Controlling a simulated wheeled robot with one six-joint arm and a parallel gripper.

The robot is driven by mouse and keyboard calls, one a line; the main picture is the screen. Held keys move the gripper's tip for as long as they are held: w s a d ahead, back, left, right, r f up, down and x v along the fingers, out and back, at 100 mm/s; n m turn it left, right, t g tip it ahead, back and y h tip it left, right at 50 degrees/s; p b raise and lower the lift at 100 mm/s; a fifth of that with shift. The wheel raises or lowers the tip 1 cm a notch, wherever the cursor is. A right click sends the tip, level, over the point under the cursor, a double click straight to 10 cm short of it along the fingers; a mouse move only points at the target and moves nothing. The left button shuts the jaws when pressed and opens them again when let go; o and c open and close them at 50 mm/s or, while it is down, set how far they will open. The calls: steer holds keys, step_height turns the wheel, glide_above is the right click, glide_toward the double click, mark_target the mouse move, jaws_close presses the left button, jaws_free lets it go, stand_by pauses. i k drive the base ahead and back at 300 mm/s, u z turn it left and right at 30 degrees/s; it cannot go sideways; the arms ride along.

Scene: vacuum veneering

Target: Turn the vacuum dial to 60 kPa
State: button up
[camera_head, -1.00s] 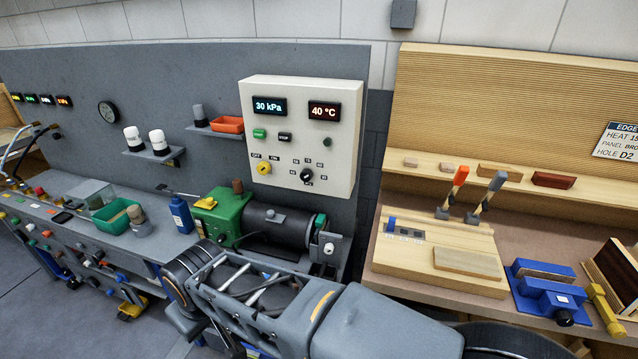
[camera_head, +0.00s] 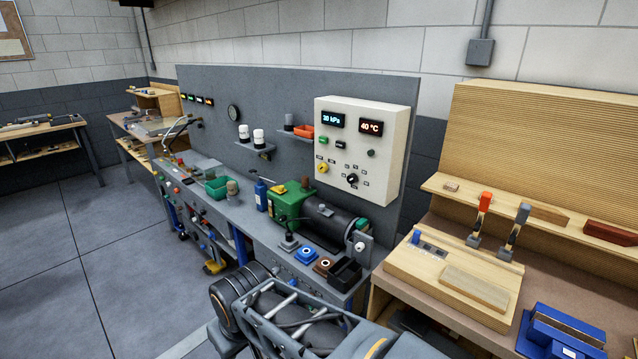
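The white control box (camera_head: 360,150) is mounted on the grey back panel above the bench. Its left display (camera_head: 333,120) glows blue and seems to read 30 kPa, though it is blurred. The display to its right (camera_head: 371,127) reads 40 °C. A black dial (camera_head: 352,180) with small labels around it sits at the lower right of the box. A yellow knob (camera_head: 322,168) is to its left. My arm crosses the bottom of the picture, well below the box. My gripper is not in view.
Below the box, a green and black pump (camera_head: 325,220) stands on the grey bench, with blue and brown round-topped blocks and a black tray in front. A wooden station (camera_head: 450,270) with two upright levers is at the right. Floor at the left is clear.

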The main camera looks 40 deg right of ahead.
mark_target(352, 178)
steer(key=u, duration=0.55)
steer(key=i, duration=0.8)
steer(key=z, duration=2.75)
steer(key=i, duration=0.5)
steer(key=z, duration=1)
steer(key=k, duration=1.55)
steer(key=u, duration=1.2)
steer(key=i, duration=0.9)
steer(key=z, duration=0.05)
